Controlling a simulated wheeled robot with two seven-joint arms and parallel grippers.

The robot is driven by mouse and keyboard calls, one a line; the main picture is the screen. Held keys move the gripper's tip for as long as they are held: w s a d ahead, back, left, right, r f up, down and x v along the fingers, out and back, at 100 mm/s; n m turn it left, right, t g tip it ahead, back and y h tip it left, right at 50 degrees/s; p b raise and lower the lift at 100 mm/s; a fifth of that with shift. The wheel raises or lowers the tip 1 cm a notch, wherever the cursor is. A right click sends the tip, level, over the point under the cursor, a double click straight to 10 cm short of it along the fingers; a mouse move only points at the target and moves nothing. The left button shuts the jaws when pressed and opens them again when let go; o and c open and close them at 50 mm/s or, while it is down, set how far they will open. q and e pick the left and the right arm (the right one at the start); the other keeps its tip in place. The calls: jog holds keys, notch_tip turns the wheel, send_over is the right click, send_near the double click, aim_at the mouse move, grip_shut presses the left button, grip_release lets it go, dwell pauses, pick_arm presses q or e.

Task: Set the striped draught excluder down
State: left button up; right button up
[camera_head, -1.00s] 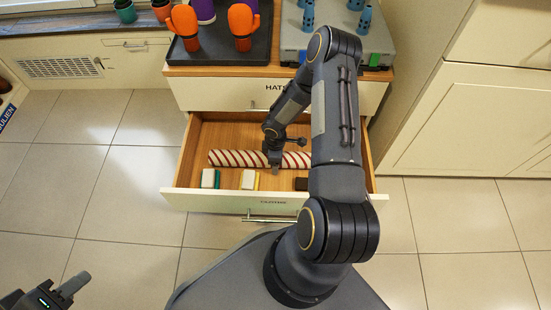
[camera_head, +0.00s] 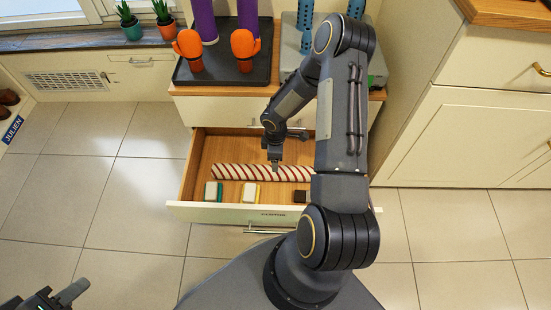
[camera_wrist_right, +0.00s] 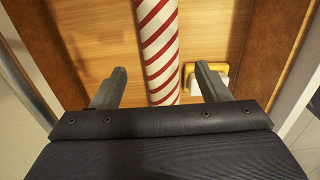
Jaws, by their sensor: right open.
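The striped draught excluder (camera_head: 237,172), a white roll with red diagonal stripes, lies lengthwise across the floor of the open drawer (camera_head: 203,212). Its right end passes behind my right arm in the head view. My right gripper (camera_head: 275,168) is over it and open. In the right wrist view the excluder (camera_wrist_right: 160,30) runs between the two spread fingers (camera_wrist_right: 160,84), with a gap on each side. My left gripper (camera_head: 68,294) shows at the bottom left corner, far from the drawer and partly cut off; its jaw opening is unclear.
A white-and-green block (camera_head: 213,191), a white-and-yellow block (camera_head: 250,192) and a dark brown block (camera_head: 300,196) sit at the drawer's front. A dark tray (camera_head: 222,70) with orange mittens stands on the cabinet above. Tiled floor (camera_head: 120,200) to the left is clear.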

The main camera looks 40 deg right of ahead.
jog(key=s+a+r+m+t, duration=0.1)
jog(key=r+m, duration=0.1)
jog(key=r, duration=0.6)
jog(key=s+a+r+m, duration=0.1)
jog(key=s+r+m, duration=0.1)
jog(key=r, duration=0.6)
jog(key=s+a+r+m+t, duration=0.1)
jog(key=r+m, duration=0.1)
jog(key=r, duration=0.5)
jog(key=s+a+r+m+t+y, duration=0.3)
jog(key=s+a+r+m, duration=0.2)
jog(key=s+a+r, duration=0.6)
jog(key=s, duration=0.3)
jog(key=shift+a+r+m+t+y, duration=0.15)
jog(key=shift+r+m+t+y, duration=0.15)
jog(key=shift+m+y, duration=0.1)
